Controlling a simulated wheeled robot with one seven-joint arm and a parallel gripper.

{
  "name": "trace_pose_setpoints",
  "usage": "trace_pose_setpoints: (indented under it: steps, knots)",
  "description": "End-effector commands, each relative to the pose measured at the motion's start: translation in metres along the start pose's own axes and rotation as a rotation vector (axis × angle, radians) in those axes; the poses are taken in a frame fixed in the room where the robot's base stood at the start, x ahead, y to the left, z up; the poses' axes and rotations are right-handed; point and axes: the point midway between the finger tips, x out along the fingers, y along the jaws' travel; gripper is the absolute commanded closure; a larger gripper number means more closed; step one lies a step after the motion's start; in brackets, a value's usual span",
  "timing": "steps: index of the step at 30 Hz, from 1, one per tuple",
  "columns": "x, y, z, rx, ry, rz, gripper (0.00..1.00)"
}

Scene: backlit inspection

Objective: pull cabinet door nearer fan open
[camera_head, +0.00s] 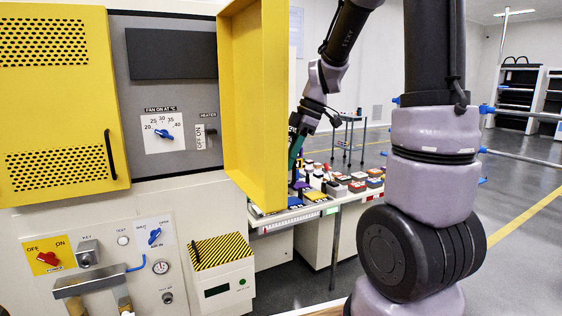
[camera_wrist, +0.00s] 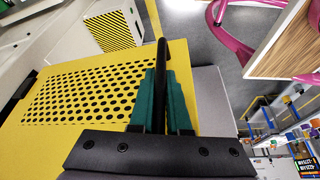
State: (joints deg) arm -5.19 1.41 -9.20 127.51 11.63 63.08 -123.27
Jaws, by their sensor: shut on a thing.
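The right yellow cabinet door (camera_head: 258,90) stands swung well out from the cabinet, its inner face showing in the head view. In the wrist view I see the perforated outer face of this door (camera_wrist: 48,135). My gripper (camera_head: 296,150) is behind the door's outer edge in the head view. In the wrist view, my gripper's green fingers (camera_wrist: 163,85) are shut around the black bar handle (camera_wrist: 161,55). The fan temperature dial (camera_head: 164,133) sits on the exposed grey panel. The left yellow door (camera_head: 60,100), with its own black handle (camera_head: 110,155), lies flat against the cabinet front.
Below the panel, a striped-top box (camera_head: 222,252) juts out near the open door's lower edge. A table (camera_head: 340,196) with many small blocks stands behind the door. A wheeled cart (camera_head: 350,130) and shelves (camera_head: 520,90) are farther back. Floor shows at right.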

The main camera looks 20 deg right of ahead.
Motion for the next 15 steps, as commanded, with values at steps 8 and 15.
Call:
trace_pose_setpoints:
  steps: [8,15]
  knots:
    - [0.0013,-0.0045,0.0060,0.010,-0.003,-0.014,1.00]
    - [0.0009,-0.0039,0.0058,0.010,-0.004,-0.012,0.55]
